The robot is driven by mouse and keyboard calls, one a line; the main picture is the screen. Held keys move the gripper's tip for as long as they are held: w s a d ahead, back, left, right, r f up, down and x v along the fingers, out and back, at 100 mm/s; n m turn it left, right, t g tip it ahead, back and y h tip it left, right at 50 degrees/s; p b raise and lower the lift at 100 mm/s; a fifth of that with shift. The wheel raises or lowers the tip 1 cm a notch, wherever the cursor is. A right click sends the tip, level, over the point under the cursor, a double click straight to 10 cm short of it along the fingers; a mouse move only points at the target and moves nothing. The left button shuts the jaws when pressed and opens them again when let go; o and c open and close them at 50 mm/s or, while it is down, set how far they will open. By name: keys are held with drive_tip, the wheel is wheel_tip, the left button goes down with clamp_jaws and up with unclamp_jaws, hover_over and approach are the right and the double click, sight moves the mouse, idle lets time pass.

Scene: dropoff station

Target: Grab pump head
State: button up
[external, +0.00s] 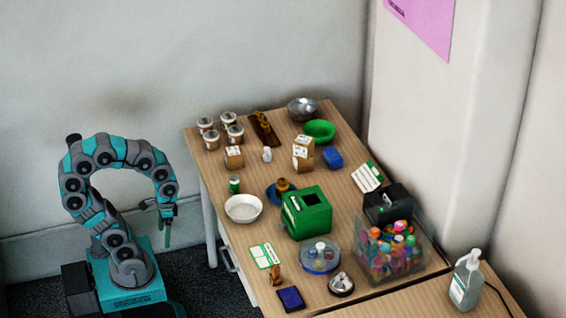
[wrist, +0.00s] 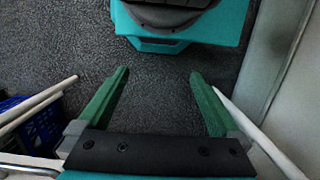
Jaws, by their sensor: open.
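A clear bottle (external: 464,286) with a white pump head (external: 473,256) stands upright on the lower right surface. A small white object (external: 267,154) stands among the things at the back of the table; it is too small to tell what it is. My gripper (external: 168,230) hangs left of the table, pointing down, far from the bottle. In the wrist view my gripper (wrist: 159,76) is open, with its two green fingers wide apart and nothing between them.
The wooden table (external: 228,187) is crowded: a green box (external: 307,213), a clear bin of colourful items (external: 390,254), a white bowl (external: 243,208) and several jars. A wall stands close behind the bottle. The wrist view shows a blue crate (wrist: 38,128) at left.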

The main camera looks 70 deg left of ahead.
drive_tip(key=shift+c, duration=0.4)
drive_tip(key=c, duration=0.5)
